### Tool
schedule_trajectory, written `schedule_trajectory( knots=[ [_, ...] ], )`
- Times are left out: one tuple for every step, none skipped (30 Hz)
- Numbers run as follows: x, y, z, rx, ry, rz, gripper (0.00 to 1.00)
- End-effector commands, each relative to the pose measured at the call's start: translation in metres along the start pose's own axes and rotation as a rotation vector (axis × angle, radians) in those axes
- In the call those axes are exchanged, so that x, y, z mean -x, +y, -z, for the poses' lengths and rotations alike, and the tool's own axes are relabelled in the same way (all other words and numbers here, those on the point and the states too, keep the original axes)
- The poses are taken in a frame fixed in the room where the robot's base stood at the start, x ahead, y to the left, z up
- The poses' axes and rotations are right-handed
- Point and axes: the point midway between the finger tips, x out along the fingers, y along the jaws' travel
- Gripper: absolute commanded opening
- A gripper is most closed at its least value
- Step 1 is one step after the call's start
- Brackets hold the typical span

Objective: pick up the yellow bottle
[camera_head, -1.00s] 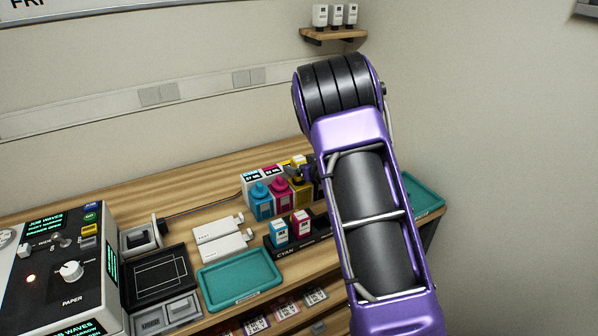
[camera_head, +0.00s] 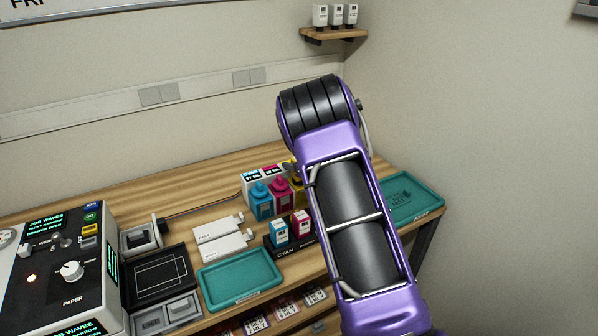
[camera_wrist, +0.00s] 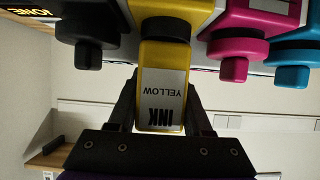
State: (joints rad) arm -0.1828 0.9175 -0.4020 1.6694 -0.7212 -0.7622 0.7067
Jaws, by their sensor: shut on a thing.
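The yellow bottle (camera_wrist: 150,97), with a pale label reading INK YELLOW upside down, is between the two fingers of my gripper (camera_wrist: 161,115) in the wrist view. My gripper is shut on it. A wider yellow body (camera_wrist: 178,8) with a dark round part shows just beyond; I cannot tell whether they touch. In the head view my arm hides the gripper and most of this spot; only a bit of yellow (camera_head: 297,187) shows beside the arm.
Cyan (camera_head: 261,204) and magenta (camera_head: 280,194) bottles stand left of the arm. A black one (camera_wrist: 85,35) flanks the yellow body in the wrist view. Small cartridges (camera_head: 279,233) stand in front. Teal trays lie at front (camera_head: 240,302) and right (camera_head: 430,212). A wall rises behind.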

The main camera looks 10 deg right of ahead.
Motion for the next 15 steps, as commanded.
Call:
schedule_trajectory(
  knots=[
    [0.0, 0.0, 0.0, 0.0, 0.0, 0.0, 0.04],
    [0.0, 0.0, 0.0, 0.0, 0.0, 0.0, 0.0],
    [0.0, 0.0, 0.0, 0.0, 0.0, 0.0, 0.0],
    [0.0, 0.0, 0.0, 0.0, 0.0, 0.0, 0.0],
    [0.0, 0.0, 0.001, 0.0, 0.001, 0.0, 0.0],
    [0.0, 0.0, 0.001, 0.0, 0.001, 0.0, 0.0],
    [0.0, 0.0, 0.001, 0.0, 0.001, 0.0, 0.0],
    [0.0, 0.0, 0.001, 0.0, 0.001, 0.0, 0.0],
    [0.0, 0.0, 0.001, 0.0, 0.001, 0.0, 0.0],
    [0.0, 0.0, 0.001, 0.0, 0.001, 0.0, 0.0],
    [0.001, 0.0, 0.002, 0.0, 0.001, 0.0, 0.0],
    [0.002, 0.0, 0.004, 0.0, 0.002, 0.0, 0.0],
    [0.003, 0.0, 0.006, 0.0, 0.003, 0.0, 0.0],
    [0.004, 0.0, 0.01, -0.001, 0.003, -0.001, 0.0],
    [0.007, 0.0, 0.016, -0.001, 0.005, -0.001, 0.0]
  ],
)
